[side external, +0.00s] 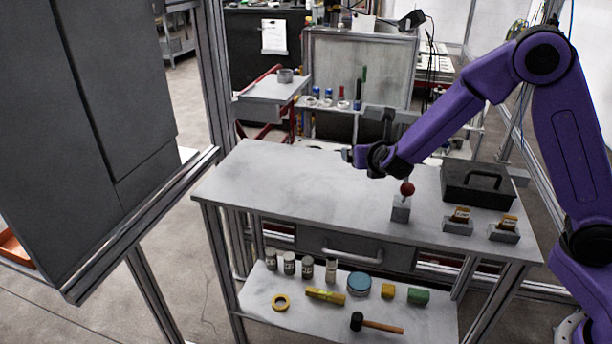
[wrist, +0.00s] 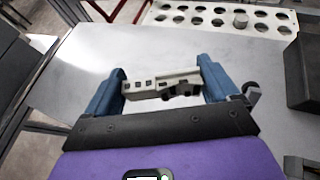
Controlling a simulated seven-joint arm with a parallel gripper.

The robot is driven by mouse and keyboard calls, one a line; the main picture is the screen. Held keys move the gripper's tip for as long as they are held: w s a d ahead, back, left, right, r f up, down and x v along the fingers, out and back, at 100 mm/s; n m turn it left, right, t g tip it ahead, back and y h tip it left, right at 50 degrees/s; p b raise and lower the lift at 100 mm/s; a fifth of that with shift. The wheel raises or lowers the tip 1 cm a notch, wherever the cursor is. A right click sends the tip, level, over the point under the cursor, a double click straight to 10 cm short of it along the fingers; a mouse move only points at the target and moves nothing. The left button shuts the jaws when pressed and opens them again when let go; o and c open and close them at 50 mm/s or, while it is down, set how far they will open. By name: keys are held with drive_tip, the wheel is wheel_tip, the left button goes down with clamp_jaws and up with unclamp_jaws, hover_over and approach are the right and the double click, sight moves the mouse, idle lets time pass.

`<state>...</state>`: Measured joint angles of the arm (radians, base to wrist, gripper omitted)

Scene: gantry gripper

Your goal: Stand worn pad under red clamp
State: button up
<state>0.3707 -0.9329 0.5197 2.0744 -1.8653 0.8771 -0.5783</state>
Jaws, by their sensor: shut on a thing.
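My gripper (wrist: 162,78) has its two blue fingers on either side of a pale grey slotted part (wrist: 150,87) with dark bits on its underside, and is shut on it. In the side external view my gripper (side external: 348,155) is over the back middle of the table, and the held part is too small to make out. A red ball-shaped piece (side external: 407,188) sits above a grey block (side external: 401,211) to the right of my gripper. Two brown-and-dark pads (side external: 461,214) (side external: 509,222) stand in grey holders further right; I cannot tell which is worn.
A black box with a handle (side external: 478,186) stands at the table's back right. The grey table top (side external: 270,185) is clear on its left half. A white rack with round holes (wrist: 225,17) is beyond the table's far edge. Bottles and tools lie on the lower shelf (side external: 262,322).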

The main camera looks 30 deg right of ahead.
drive_tip(key=w+f, duration=0.4)
drive_tip(key=w, duration=0.5)
hover_over(328, 181)
drive_tip(key=s, duration=0.1)
wheel_tip(328, 181, down, 5)
drive_tip(key=shift+r, duration=0.2)
drive_tip(key=shift+w+f, duration=0.5)
drive_tip(key=shift+f, duration=1.65)
drive_tip(key=shift+f, duration=0.15)
drive_tip(key=o, duration=0.8)
